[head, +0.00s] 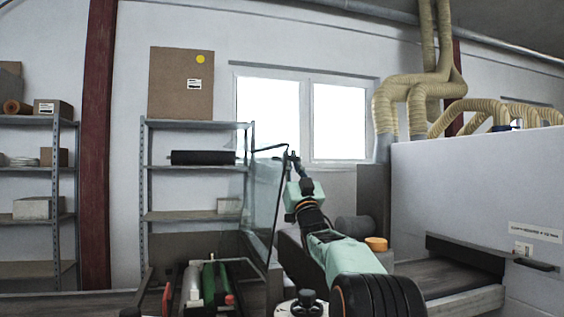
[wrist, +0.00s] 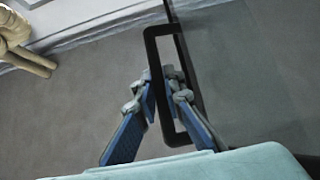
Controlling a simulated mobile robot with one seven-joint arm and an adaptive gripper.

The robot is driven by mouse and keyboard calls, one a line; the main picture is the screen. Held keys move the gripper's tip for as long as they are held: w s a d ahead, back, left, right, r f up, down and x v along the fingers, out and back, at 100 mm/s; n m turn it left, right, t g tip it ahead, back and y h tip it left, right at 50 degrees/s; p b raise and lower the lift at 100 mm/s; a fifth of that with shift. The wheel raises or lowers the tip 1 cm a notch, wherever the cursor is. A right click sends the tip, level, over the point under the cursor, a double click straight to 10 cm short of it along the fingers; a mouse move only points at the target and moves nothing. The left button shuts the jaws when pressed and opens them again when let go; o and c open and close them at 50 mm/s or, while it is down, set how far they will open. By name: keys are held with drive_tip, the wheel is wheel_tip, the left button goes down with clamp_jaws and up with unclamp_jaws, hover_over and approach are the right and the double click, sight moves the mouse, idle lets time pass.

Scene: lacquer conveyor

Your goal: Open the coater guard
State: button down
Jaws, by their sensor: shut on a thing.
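The coater guard (head: 263,195) is a clear, dark-edged panel standing tilted up at the middle of the head view, left of my arm. Its black loop handle (wrist: 152,47) crosses the upper middle of the wrist view. My gripper (wrist: 162,92) has its blue-padded fingers on either side of one bar of this handle and is shut on it. In the head view my gripper (head: 292,160) is small, at the guard's upper right edge, and its fingers are hard to make out there.
Green and white rollers (head: 209,284) lie below the guard. A metal shelf (head: 195,217) stands behind it. A large white housing (head: 480,185) with a dark conveyor belt (head: 440,277) is at right. Beige hoses (head: 425,85) hang above. An orange-capped item (head: 376,244) sits beside my arm.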

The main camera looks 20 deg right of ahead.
drive_tip(key=shift+d+f+m+h, duration=0.3)
drive_tip(key=shift+d+f+h, duration=0.15)
drive_tip(key=shift+d+h, duration=0.1)
drive_tip(key=c, duration=2.4)
unclamp_jaws()
drive_tip(key=shift+o, duration=0.5)
drive_tip(key=shift+d, duration=0.25)
drive_tip(key=shift+a, duration=0.1)
drive_tip(key=shift+r, duration=0.1)
drive_tip(key=v, duration=1.2)
drive_tip(key=shift+a+r, duration=0.15)
drive_tip(key=shift+s+y, duration=0.1)
drive_tip(key=shift+y, duration=0.15)
